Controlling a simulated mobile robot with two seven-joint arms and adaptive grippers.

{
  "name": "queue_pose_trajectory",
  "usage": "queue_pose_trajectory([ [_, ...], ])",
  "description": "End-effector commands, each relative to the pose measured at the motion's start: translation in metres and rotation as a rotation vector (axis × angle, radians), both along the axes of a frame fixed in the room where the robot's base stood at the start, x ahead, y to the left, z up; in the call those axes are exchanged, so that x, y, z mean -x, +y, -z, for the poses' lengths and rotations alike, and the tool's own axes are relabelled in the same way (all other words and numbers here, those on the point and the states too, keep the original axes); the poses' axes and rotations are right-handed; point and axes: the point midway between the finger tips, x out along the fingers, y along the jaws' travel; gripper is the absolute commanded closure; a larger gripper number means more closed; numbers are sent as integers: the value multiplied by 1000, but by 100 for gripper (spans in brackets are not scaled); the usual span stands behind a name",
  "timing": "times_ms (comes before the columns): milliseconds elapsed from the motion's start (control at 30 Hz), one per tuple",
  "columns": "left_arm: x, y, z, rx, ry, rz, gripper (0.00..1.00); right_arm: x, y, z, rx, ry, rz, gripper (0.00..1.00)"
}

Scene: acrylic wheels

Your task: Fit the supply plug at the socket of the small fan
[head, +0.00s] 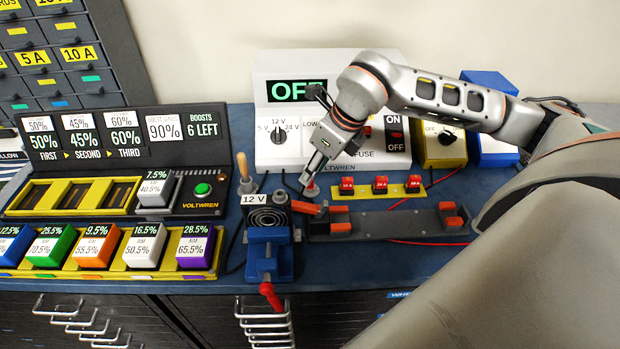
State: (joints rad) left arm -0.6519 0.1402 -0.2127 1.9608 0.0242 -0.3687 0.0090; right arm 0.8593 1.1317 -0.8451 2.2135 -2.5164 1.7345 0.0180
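The small fan (267,218), with a dark ringed guard, sits by a "12 V" label in a blue vise (268,252) with a red handle. An orange-red piece (306,207) lies just right of the fan; I cannot tell whether it is the supply plug or part of the socket. My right gripper (309,179) points down behind it, close above a small red piece (311,191). Its fingers look close together, but whether they grip the red piece is unclear. The fan's socket cannot be made out. My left gripper is out of view.
The white supply (290,155) reads OFF. A yellow rack with red fuses (347,185) and a grey strip with orange clips (400,222) lie right of the vise. The front bench (370,265) is clear.

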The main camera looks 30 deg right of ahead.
Motion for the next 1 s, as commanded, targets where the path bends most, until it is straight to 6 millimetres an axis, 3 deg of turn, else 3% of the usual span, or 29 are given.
queue_pose_trajectory([
  [200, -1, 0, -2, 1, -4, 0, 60, -10, 5, 27, -2, 2, 0, 70],
  [433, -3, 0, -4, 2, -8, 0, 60, -11, 5, 28, 0, 0, 1, 70],
  [533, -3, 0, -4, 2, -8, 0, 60, -11, 5, 28, 0, 0, 1, 96],
  [567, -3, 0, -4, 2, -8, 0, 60, -11, 5, 28, 0, 0, 1, 100],
  [1000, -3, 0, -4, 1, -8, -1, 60, -11, 5, 25, -1, -2, 0, 100],
])
